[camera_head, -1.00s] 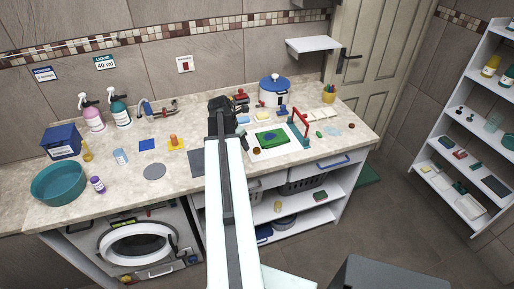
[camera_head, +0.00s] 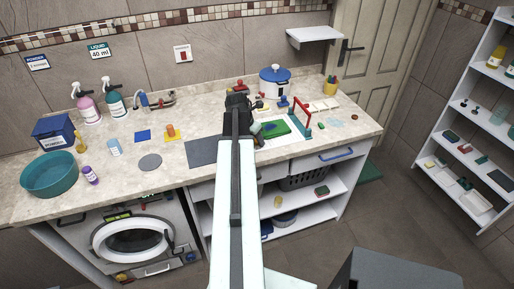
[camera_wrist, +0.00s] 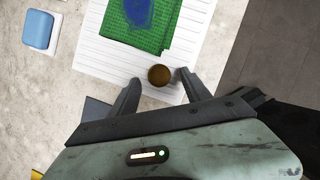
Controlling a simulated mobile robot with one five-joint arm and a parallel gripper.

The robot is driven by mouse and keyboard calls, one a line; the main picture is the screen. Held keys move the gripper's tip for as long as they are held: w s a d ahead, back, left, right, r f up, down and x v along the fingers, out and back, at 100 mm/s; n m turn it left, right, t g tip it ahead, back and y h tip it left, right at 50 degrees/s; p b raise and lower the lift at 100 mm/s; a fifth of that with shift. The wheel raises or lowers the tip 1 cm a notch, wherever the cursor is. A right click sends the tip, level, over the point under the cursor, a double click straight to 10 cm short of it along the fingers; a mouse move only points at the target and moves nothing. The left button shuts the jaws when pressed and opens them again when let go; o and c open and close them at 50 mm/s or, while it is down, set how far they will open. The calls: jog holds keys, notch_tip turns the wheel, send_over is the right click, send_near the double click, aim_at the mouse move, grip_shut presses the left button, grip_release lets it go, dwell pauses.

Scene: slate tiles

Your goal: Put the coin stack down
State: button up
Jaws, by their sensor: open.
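The coin stack (camera_wrist: 160,75) shows in the wrist view as a small brown disc seen from above. It is on or just above the white lined sheet (camera_wrist: 105,65), below the green folded cloth (camera_wrist: 140,22). My gripper (camera_wrist: 159,78) is open, with one finger on each side of the coin stack and a small gap visible at each side. In the head view my gripper (camera_head: 240,112) is over the counter, left of the green cloth (camera_head: 276,129). The coin stack cannot be made out there; my arm covers that area.
A red and teal frame (camera_head: 302,118) stands right of the cloth. A white pot with a blue lid (camera_head: 275,82) stands behind. A dark mat (camera_head: 205,152) lies to the left.

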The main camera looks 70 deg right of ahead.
grip_shut()
notch_tip(320, 180, up, 10)
jog(key=p, duration=1.1)
notch_tip(320, 180, down, 5)
jog(key=b, duration=0.5)
jog(key=shift+f+b, duration=0.15)
jog(key=shift+b, duration=0.2)
jog(key=shift+r, duration=0.3)
